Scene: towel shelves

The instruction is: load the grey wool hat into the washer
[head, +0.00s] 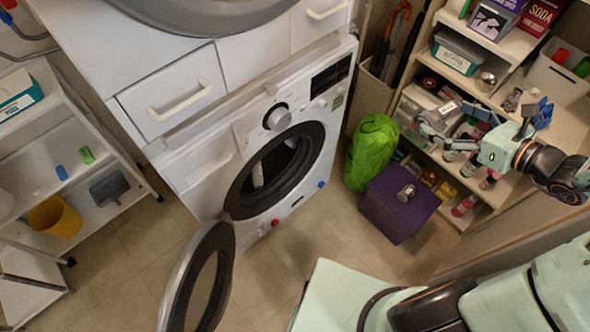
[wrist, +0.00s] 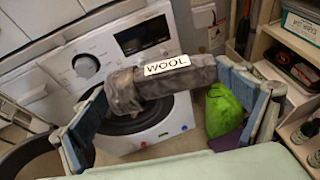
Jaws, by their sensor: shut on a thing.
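The grey wool hat (wrist: 190,80) is a dark grey bundle with a white label reading WOOL. It lies across between the two fingers of my gripper (wrist: 160,90), which is shut on it in the wrist view. In the head view my gripper (head: 485,118) is at the right, in front of the shelf; the hat is hard to make out there. The white washer (head: 215,165) stands in the middle with its round door (head: 172,297) swung open to the left. Its dark drum opening (head: 275,170) is uncovered. In the wrist view the hat partly covers the washer's opening (wrist: 150,125).
A green bag (head: 372,150) and a purple box (head: 398,205) stand on the floor right of the washer. A packed shelf (head: 465,75) is at the right. A white rack with a yellow bin (head: 55,217) is at the left. Floor before the washer (head: 270,270) is clear.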

